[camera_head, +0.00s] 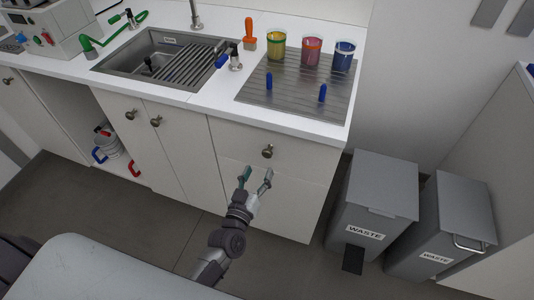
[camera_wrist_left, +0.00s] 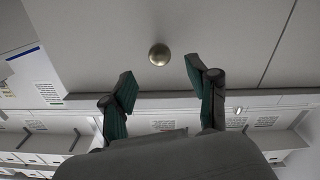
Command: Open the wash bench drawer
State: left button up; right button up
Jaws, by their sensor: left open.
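The wash bench drawer (camera_head: 292,151) is the upper front at the right end of the white bench, under the draining board. It looks shut, flush with the front below it. Its round metal knob (camera_head: 267,152) also shows in the left wrist view (camera_wrist_left: 159,54), ahead of the gap between my fingers. My left gripper (camera_head: 257,178) is open and empty, with green-padded fingers spread apart, just below the knob in the head view. The fingers (camera_wrist_left: 163,83) do not touch the knob in the wrist view. My right gripper is not in view.
On the bench are a sink (camera_head: 165,60), a grey draining board (camera_head: 300,92) and yellow, pink and blue jars (camera_head: 311,50). Two grey waste bins (camera_head: 375,200) stand on the floor right of the drawer. A cupboard door (camera_head: 185,145) with a knob adjoins it at left.

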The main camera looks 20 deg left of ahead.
aim_at(266, 156)
pick_arm(q)
jog(key=w, duration=0.8)
jog(key=shift+d, duration=0.2)
jog(key=shift+c, duration=0.2)
grip_shut()
